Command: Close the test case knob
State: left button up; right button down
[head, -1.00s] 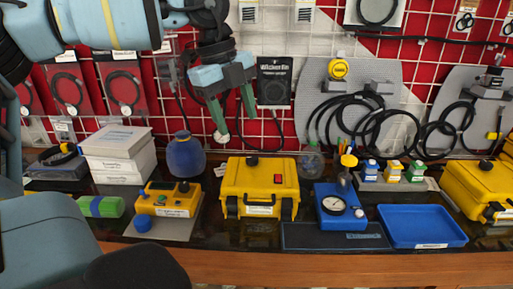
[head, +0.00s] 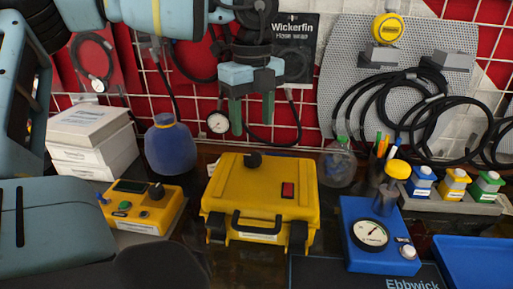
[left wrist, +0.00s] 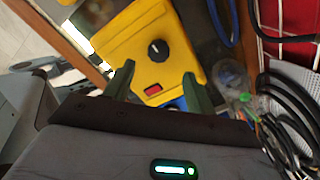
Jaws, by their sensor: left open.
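The yellow test case (head: 262,192) stands closed on the dark bench top, with its black handle facing me. Its black knob (head: 253,159) sits on the lid near the back edge, and a red switch (head: 288,190) is at the lid's right. My left gripper (head: 250,128) hangs with its green fingers apart above and behind the case, empty. In the left wrist view the case (left wrist: 140,45) lies beyond the open fingers, and the knob (left wrist: 157,50) shows with a white mark on its top. My right gripper is not in view.
A blue vase (head: 170,148) and yellow meter box (head: 144,204) stand left of the case. A clear flask (head: 339,165) and blue gauge box (head: 380,243) stand to its right. Cables hang on the wall panel behind.

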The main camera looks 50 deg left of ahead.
aim_at(253, 155)
pick_arm(q)
jog(key=shift+s+d, duration=0.15)
jog(key=shift+f, duration=3.8)
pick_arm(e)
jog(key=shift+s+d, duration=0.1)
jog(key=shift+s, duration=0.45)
pick_arm(q)
jog(key=c, duration=1)
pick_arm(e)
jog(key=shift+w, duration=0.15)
